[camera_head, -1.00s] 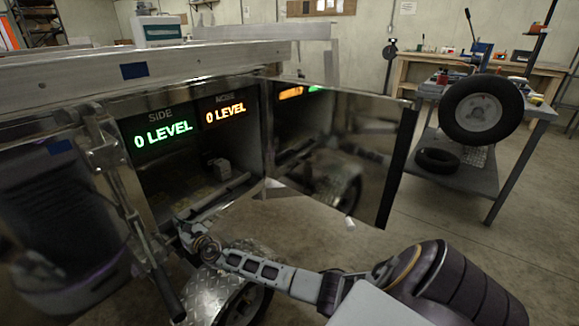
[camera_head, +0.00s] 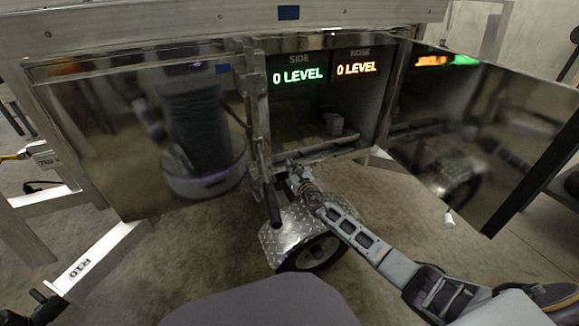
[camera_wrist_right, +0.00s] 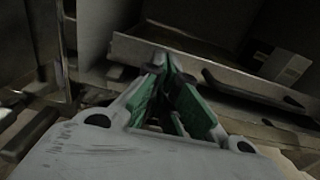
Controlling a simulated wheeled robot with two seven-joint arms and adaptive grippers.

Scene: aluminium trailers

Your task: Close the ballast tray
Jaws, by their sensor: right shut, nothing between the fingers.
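The ballast tray (camera_head: 335,145) shows as a pale bar low in the open compartment under the lit level signs. A small block (camera_head: 333,124) sits behind this bar. How far out the tray stands is hard to tell. My right gripper (camera_head: 292,170) is at the compartment's lower left opening, shut and empty. In the right wrist view the gripper's green-padded fingers (camera_wrist_right: 163,70) meet close to the tray's long front wall (camera_wrist_right: 205,68). Contact cannot be told. A labelled box (camera_wrist_right: 283,66) lies beyond the wall. My left gripper is not in view.
A mirror-like door (camera_head: 490,125) stands open at right. A vertical latch bar (camera_head: 270,200) hangs just left of my right gripper. The fender (camera_head: 285,235) and wheel (camera_head: 312,253) are below it.

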